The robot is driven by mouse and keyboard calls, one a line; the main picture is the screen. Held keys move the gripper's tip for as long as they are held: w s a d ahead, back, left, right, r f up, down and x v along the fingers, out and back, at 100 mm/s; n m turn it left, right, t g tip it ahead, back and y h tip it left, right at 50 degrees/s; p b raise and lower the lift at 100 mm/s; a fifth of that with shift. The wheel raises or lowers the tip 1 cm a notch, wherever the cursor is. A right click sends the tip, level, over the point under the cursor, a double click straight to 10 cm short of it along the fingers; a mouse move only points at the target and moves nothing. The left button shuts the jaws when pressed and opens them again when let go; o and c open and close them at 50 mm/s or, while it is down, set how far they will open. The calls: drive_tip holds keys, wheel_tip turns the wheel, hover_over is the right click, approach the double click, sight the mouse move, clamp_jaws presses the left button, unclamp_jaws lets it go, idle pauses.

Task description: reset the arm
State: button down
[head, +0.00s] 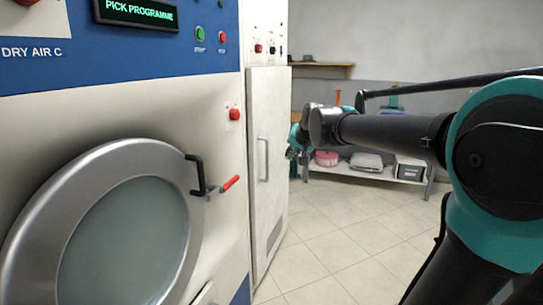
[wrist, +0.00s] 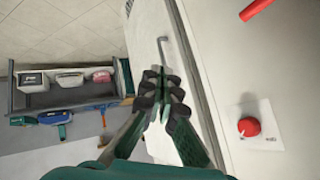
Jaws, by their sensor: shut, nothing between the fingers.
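My arm reaches from the right side of the head view toward the middle. My gripper (head: 293,152) is at its far end, in front of the edge of a white cabinet and small in this view. In the wrist view my gripper (wrist: 163,92) has its fingertips together with nothing between them. Behind the fingers in that view are the cabinet front and its grey handle (wrist: 163,50). I see no contact between the gripper and anything.
A low shelf (head: 350,176) holds boxes at the back. The tiled floor (head: 335,245) between is clear.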

drive_tip(key=s+d+f+g+h, duration=0.1)
drive_tip(key=s+d+f, duration=0.3)
drive_tip(key=s+f, duration=0.5)
drive_tip(key=s+d+f+n+g+h, duration=0.1)
drive_tip(key=s+d+f, duration=0.3)
drive_tip(key=s+f, duration=0.6)
drive_tip(key=s+d+f+n+g+h, duration=0.1)
drive_tip(key=s+d+f+g, duration=0.2)
drive_tip(key=s+f, duration=0.6)
wheel_tip(320, 180, down, 2)
drive_tip(key=shift+s+d+f, duration=0.2)
drive_tip(key=shift+s+d, duration=0.15)
drive_tip(key=shift+d, duration=0.4)
